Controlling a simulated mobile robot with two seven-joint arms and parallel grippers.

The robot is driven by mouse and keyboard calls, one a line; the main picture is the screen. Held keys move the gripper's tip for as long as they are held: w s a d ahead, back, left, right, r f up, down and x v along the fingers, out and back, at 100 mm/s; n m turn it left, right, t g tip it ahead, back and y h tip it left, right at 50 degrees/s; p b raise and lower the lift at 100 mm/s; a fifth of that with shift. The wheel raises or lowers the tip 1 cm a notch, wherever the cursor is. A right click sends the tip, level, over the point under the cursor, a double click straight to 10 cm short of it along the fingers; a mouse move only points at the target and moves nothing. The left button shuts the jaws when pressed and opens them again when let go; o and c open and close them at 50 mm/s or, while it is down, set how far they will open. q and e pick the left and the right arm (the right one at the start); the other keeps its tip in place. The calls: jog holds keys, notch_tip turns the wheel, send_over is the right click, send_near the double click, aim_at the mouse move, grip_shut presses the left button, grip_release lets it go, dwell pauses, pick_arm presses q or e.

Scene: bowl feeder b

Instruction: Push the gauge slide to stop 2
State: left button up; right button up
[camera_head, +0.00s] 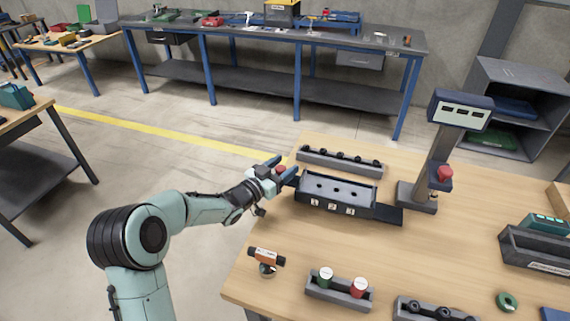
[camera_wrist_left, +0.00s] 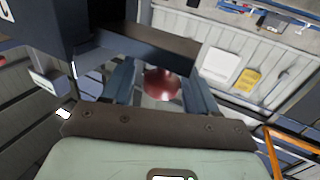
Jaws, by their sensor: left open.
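The gauge (camera_head: 335,190) is a dark block with a grey recessed top and plates marked 1, 2 and 3 along its front. A red knob (camera_head: 281,169) is at its left end; it also shows in the left wrist view (camera_wrist_left: 162,84). My left gripper (camera_head: 279,174) is at this end, its fingers open on either side of the knob. I cannot tell whether they touch it. A dark flat piece (camera_head: 388,214) sticks out at the gauge's right end. Which stop the slide is at cannot be told. My right gripper is out of view.
A rack of dark parts (camera_head: 340,162) lies behind the gauge. A display post (camera_head: 437,150) with a red button stands to the right. An orange-and-black tool (camera_head: 266,257) and a tray of green and red cans (camera_head: 340,291) are in front. Bare tabletop lies between.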

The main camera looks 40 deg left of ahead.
pick_arm(q)
jog(key=shift+w, duration=0.55)
